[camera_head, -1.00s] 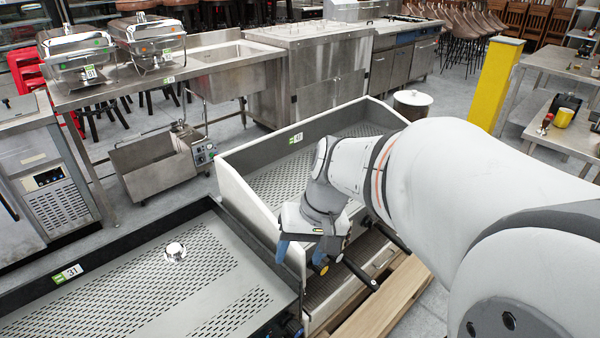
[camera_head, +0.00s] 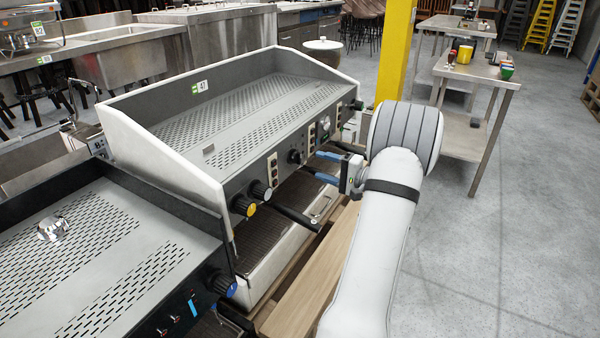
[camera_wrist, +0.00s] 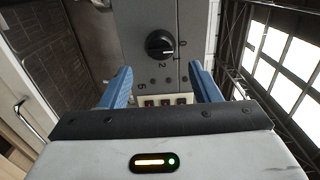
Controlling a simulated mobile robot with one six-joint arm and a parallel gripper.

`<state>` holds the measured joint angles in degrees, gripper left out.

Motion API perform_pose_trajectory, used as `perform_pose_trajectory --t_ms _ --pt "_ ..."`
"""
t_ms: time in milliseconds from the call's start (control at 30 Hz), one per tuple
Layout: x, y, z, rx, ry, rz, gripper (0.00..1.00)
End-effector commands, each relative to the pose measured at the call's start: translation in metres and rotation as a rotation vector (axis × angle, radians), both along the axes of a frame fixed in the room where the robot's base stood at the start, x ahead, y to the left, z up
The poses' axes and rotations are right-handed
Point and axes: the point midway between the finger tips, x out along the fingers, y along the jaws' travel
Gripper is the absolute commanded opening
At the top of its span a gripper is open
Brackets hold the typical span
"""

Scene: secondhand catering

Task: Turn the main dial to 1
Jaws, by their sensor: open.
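My gripper (camera_head: 322,167) is open in front of that panel. Its two blue fingers (camera_wrist: 160,72) are empty in the wrist view, one either side of the dial's line and apart from it.
Another knob with a yellow face (camera_head: 244,206) and black handles stand out from the machine's front. A second machine (camera_head: 95,250) with a blue-faced knob (camera_head: 224,285) is at lower left. A yellow post (camera_head: 394,45) stands behind my arm.

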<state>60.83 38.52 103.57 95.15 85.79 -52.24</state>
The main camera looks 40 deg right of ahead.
Motion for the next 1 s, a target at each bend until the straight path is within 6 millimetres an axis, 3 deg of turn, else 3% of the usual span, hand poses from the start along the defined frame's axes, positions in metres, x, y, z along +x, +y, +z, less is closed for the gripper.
perform_pose_trajectory --t_ms 500,867,1000 --pt "0.064 0.025 -0.001 -0.001 -0.004 -0.002 0.57" --pt "0.071 0.028 0.000 0.000 -0.003 -0.003 0.57" --pt "0.071 0.028 0.000 0.001 -0.003 -0.002 0.46"
